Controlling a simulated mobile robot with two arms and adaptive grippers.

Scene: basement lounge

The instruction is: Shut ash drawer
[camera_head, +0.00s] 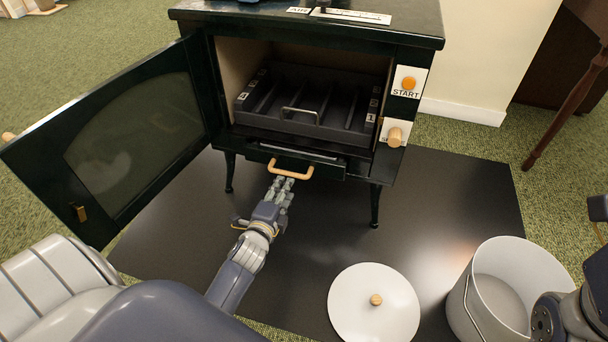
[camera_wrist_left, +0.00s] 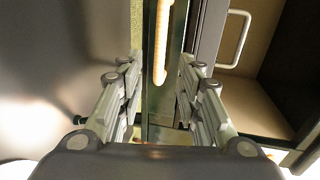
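The black stove (camera_head: 213,95) stands on a dark floor mat. Its ash drawer (camera_head: 327,168) is low under the firebox, with a light wooden handle (camera_head: 291,170). The drawer front appears to stick out slightly, with a narrow strip of its top showing. My left gripper (camera_head: 282,186) is just in front of the handle. In the left wrist view the gripper (camera_wrist_left: 161,85) has its fingers spread apart, with the handle (camera_wrist_left: 163,40) showing between and beyond them. I cannot tell whether they touch it. My right gripper is not clearly in view; only parts of that arm show.
The glass stove door (camera_head: 135,140) swings open to the left. A black tray with a wire handle (camera_head: 301,113) sits in the firebox. A white lid (camera_head: 374,305) and a white bucket (camera_head: 512,285) stand on the mat (camera_head: 440,200) at front right. The mat's middle is clear.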

